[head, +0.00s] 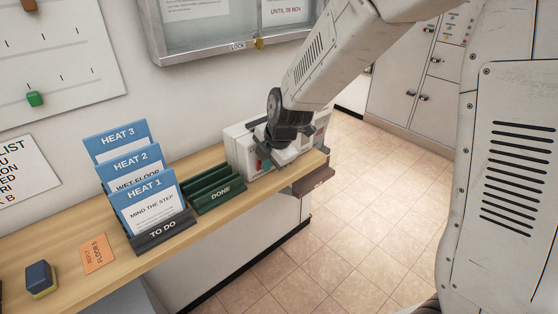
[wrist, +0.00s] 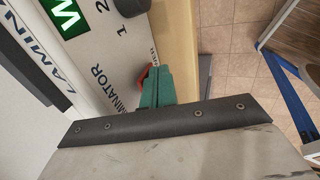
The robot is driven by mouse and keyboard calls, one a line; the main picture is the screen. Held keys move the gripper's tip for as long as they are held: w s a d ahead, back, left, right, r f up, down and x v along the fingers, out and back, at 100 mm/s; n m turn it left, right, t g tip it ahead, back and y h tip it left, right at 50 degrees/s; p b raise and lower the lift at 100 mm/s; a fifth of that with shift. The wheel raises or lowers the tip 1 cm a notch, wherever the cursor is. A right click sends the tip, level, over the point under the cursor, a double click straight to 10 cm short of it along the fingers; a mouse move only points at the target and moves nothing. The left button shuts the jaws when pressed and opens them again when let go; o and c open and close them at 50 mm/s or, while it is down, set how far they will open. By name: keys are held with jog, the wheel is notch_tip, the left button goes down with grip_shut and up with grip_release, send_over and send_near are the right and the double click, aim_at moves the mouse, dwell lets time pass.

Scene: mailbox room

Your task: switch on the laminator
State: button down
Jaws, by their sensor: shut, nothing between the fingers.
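The laminator (head: 240,153) is a white box at the right end of the wooden counter, partly hidden behind my arm in the head view. In the wrist view its white face (wrist: 88,45) carries the word LAMINATOR, the numbers 1 and 2, a dark knob (wrist: 132,6) and a lit green window (wrist: 64,17) with a white letter. A red part (wrist: 143,75) shows at the edge of my gripper. My gripper (wrist: 155,85), with green fingers, is shut and empty, close over the laminator's face. The fingers cover most of the red part; I cannot tell whether they touch it.
A green DONE rack (head: 222,193) stands empty left of the laminator. A TO DO rack (head: 162,233) holds several blue-headed sheets. An orange card (head: 97,254) and a dark block (head: 40,278) lie on the counter (head: 75,215). The tiled floor (head: 345,210) to the right is clear.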

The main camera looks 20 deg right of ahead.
jog(key=shift+a, duration=0.35)
jog(key=shift+d+r, duration=0.1)
jog(key=shift+r, duration=0.85)
jog(key=s+d+f+v, duration=0.1)
jog(key=s+v, duration=0.1)
jog(key=v, duration=1)
jog(key=shift+s, duration=0.15)
jog(key=shift+f, duration=0.1)
jog(key=shift+s+d+f+g, duration=0.15)
jog(key=shift+d+f+g, duration=0.1)
jog(key=shift+f+g, duration=0.35)
